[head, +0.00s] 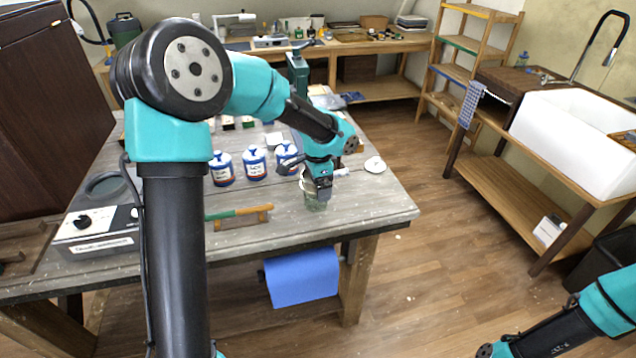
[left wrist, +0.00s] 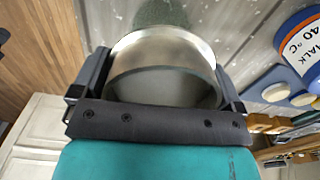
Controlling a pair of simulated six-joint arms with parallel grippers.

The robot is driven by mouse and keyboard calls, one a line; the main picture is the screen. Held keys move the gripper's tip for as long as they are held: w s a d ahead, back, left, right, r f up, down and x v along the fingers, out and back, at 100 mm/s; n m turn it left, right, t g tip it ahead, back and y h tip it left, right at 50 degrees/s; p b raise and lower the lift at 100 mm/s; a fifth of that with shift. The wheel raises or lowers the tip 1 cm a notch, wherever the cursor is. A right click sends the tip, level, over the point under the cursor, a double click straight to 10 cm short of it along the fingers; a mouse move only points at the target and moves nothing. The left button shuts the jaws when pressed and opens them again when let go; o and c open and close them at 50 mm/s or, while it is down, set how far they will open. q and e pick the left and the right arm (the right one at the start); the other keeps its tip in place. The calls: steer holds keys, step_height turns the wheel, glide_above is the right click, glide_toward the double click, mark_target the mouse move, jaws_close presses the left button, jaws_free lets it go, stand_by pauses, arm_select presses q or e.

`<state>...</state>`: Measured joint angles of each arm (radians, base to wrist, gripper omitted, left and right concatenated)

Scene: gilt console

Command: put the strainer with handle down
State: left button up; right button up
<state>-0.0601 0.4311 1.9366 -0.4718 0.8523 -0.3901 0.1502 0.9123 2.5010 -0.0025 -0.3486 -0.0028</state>
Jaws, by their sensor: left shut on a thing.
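My left gripper (head: 320,192) reaches over the front right part of the grey table (head: 370,212), with its fingers pointing down. In the left wrist view the left gripper (left wrist: 158,95) is shut on a round, shiny metal body, seemingly the strainer (left wrist: 165,48), whose rim curves between the two fingers. In the head view a small greenish, see-through shape shows just below the fingers; I cannot tell whether it touches the tabletop. The strainer's handle cannot be made out. My right arm enters at the lower right, but its gripper is out of the picture.
Several blue-and-white jars (head: 254,163) stand left of the gripper. A green and orange bar (head: 238,214) lies farther left, near a grey appliance (head: 98,232). A white disc (head: 375,165) lies to the right. The table's front right corner is clear.

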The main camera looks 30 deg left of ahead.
arm_select(q)
steer(key=shift+f, duration=0.25)
steer(key=o, duration=0.7)
steer(key=shift+c, duration=0.2)
step_height(320, 180, up, 13)
steer(key=shift+f, duration=0.2)
stand_by(0.3)
